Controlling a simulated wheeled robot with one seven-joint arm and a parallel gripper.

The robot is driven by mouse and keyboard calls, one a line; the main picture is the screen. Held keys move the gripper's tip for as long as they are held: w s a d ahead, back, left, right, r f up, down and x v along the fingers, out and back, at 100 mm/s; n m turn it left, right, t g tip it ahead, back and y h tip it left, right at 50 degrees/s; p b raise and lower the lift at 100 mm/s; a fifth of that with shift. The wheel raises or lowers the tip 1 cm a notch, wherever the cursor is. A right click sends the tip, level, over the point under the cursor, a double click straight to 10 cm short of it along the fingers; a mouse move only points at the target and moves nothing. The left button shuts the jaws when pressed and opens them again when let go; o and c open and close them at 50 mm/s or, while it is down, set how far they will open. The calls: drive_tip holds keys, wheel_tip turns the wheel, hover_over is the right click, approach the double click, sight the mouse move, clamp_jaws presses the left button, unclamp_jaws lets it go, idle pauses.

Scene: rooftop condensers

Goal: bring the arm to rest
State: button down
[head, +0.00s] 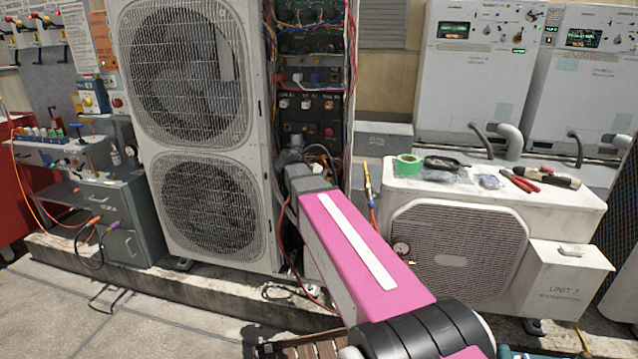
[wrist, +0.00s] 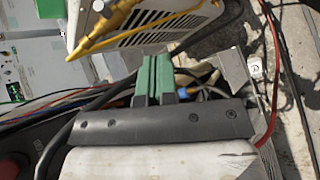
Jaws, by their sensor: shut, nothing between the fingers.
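My gripper (wrist: 154,78) shows in the wrist view as two green fingers side by side on a dark bar, shut with nothing between them. Cables and a small blue fitting lie close behind and right of the fingers; I cannot tell whether they touch. In the head view my pink arm stretches from the lower right toward the open wiring bay (head: 312,103) of the tall double-fan condenser (head: 205,210). Its grey end is at the lower part of the bay, and the fingers cannot be made out there.
The low condenser (head: 450,262) stands right of my arm, with green tape (head: 408,166), red-handled pliers (head: 520,181) and other tools on top. A yellow gauge hose (wrist: 110,36) crosses the wrist view. Grey cabinets (head: 112,225) stand left. Open paving lies at the lower left.

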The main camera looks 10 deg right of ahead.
drive_tip(key=s+a+f+m+y, duration=0.3)
drive_tip(key=s+f+y, duration=0.2)
drive_tip(key=s+f, duration=0.3)
drive_tip(key=s+a+f+m+y, duration=0.3)
drive_tip(key=s+f+y, duration=0.2)
drive_tip(key=f, duration=0.9)
drive_tip(key=s, duration=0.2)
drive_tip(key=shift+s+a+t, duration=0.15)
drive_tip(key=shift+s+t, duration=0.2)
drive_tip(key=shift+t, duration=0.05)
